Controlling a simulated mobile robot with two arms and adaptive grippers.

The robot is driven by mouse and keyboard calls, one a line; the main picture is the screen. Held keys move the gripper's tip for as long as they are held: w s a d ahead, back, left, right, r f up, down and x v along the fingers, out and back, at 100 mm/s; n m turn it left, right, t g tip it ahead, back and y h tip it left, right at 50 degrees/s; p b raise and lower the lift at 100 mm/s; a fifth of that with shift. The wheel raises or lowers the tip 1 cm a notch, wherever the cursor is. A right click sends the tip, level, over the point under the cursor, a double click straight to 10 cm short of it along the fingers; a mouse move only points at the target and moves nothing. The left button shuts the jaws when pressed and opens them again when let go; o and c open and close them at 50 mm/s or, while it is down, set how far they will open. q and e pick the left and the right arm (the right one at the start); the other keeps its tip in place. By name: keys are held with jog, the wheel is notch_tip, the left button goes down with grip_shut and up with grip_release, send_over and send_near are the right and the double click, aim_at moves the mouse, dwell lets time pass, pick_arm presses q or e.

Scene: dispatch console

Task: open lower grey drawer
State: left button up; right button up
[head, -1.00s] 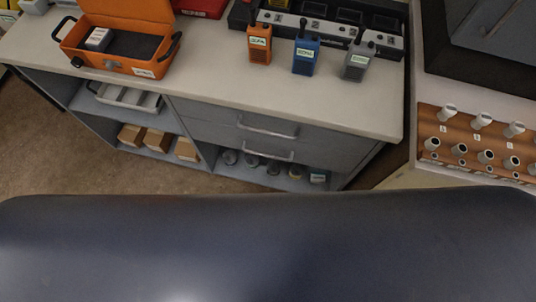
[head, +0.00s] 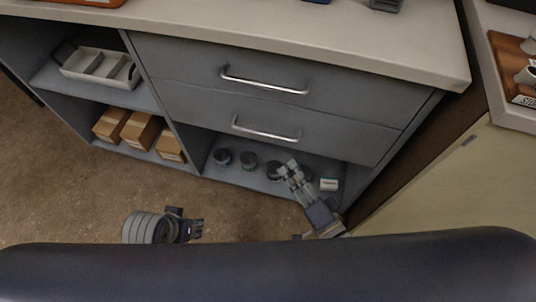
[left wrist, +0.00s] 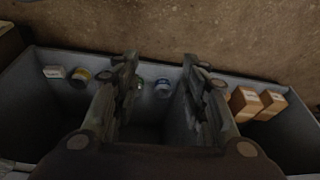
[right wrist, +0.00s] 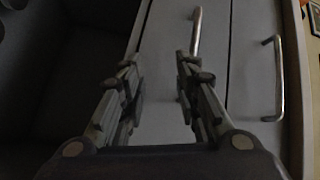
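The lower grey drawer (head: 215,114) is shut in the head view, with a silver bar handle (head: 265,131). The upper drawer (head: 190,62) above it is also shut. My right gripper (head: 287,169) is just below the lower drawer, in front of the open shelf, and does not touch the handle. In the right wrist view its fingers (right wrist: 158,75) are apart and empty, with a drawer handle (right wrist: 196,32) ahead of them. My left gripper (head: 198,229) is low over the floor, left of the right one. In the left wrist view its fingers (left wrist: 160,62) are apart and empty.
Below the drawers, an open shelf holds several dark jars (head: 248,160) and a small white box (head: 329,184). Cardboard boxes (head: 140,129) and a grey tray (head: 97,67) sit in the left bay. A beige cabinet (head: 440,180) stands at right. Floor in front is clear.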

pick_arm(q)
jog(key=s+r+b, duration=0.1)
jog(key=b, duration=0.1)
jog(key=shift+s+a+r+b, duration=0.1)
jog(key=shift+s+r+b, duration=0.2)
jog(key=shift+b, duration=0.1)
pick_arm(e)
jog(key=w+a+r+m+t+y, duration=0.1)
jog(key=w+a+r+m, duration=0.1)
jog(key=w+a+r, duration=0.2)
jog(key=w+a, duration=0.2)
jog(key=w, duration=0.2)
jog(key=shift+r+t, duration=0.3)
jog(key=shift+r, duration=0.1)
jog(key=shift+w, duration=0.1)
grip_shut()
